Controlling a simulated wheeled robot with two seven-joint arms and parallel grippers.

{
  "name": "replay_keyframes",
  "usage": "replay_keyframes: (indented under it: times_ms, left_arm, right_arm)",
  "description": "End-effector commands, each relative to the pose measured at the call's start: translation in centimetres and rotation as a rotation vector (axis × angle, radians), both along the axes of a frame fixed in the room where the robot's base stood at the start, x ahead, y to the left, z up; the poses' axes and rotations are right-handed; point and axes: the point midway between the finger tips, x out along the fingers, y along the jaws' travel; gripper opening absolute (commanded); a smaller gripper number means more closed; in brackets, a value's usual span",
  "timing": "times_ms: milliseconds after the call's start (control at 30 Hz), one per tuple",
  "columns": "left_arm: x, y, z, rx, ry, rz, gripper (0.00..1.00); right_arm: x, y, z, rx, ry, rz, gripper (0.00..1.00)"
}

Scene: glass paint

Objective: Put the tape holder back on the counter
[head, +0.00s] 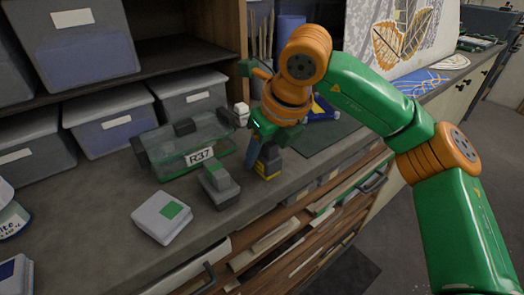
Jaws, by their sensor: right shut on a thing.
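My right gripper (262,146) reaches down over the counter (105,222), near its front edge. It is shut on a small dark thing with a yellow band (269,164), partly hidden by the gripper. I cannot tell for sure that this is the tape holder, nor whether its underside touches the counter. A blue and yellow thing (320,109) stands behind, partly covered by my arm. My left gripper is not in view.
A clear green bin marked R37 (190,154), a dark grey block-like thing (220,186) and a grey box with a green square (161,217) stand left of my gripper. Lidded bins (108,121) line the back. A dark green mat (318,139) lies to the right.

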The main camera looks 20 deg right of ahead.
Motion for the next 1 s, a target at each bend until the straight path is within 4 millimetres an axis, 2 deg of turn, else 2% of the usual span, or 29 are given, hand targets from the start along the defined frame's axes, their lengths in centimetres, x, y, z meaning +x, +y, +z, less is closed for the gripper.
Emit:
replay_keyframes:
  times_ms: [33,100,133,400,533,900,1000]
  left_arm:
    - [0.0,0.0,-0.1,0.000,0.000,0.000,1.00]
    - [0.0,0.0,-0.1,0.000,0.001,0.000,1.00]
    - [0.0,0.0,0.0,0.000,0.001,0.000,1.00]
    - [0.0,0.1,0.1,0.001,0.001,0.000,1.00]
    - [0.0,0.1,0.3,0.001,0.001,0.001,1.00]
    - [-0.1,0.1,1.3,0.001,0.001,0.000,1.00]
    - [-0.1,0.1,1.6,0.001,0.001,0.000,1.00]
  right_arm:
    - [0.0,0.0,-0.1,0.000,0.000,0.000,0.55]
    - [0.0,0.0,0.0,0.000,0.000,0.000,0.74]
    - [0.0,0.0,0.0,0.000,0.000,0.000,0.77]
    - [0.0,0.0,0.1,0.000,0.000,0.000,0.77]
    - [-0.2,-0.1,1.2,0.001,-0.003,-0.001,0.77]
    - [-3.5,-1.3,9.8,0.001,-0.003,-0.001,0.77]
    - [-4.0,-1.5,11.1,0.000,-0.002,0.000,0.77]
